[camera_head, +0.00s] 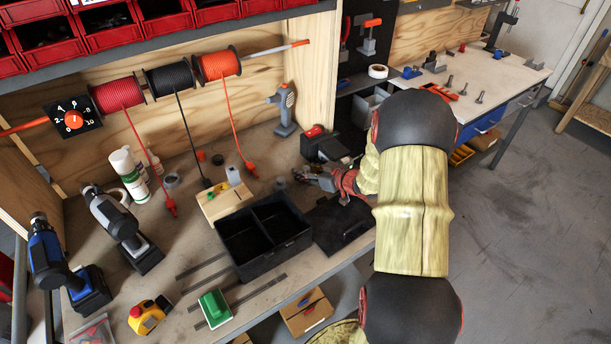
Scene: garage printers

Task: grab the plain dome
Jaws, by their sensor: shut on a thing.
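My gripper (303,174) is low over the workbench (185,230), behind the black open bin and left of my arm's wrist. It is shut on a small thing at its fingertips. That thing is too small and too covered by the fingers to make out its shape. I cannot pick out a plain dome for certain anywhere in view. A small greenish item (280,184) lies just left of the fingertips. My arm hides part of the bench to the right.
A black two-compartment bin (263,262) and a wooden block (223,204) stand left of my gripper. A dark flat piece (340,226) lies in front. A grey-orange tool (284,108) stands behind. Cordless drills (122,222) are at left. Spool cords hang over the bench.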

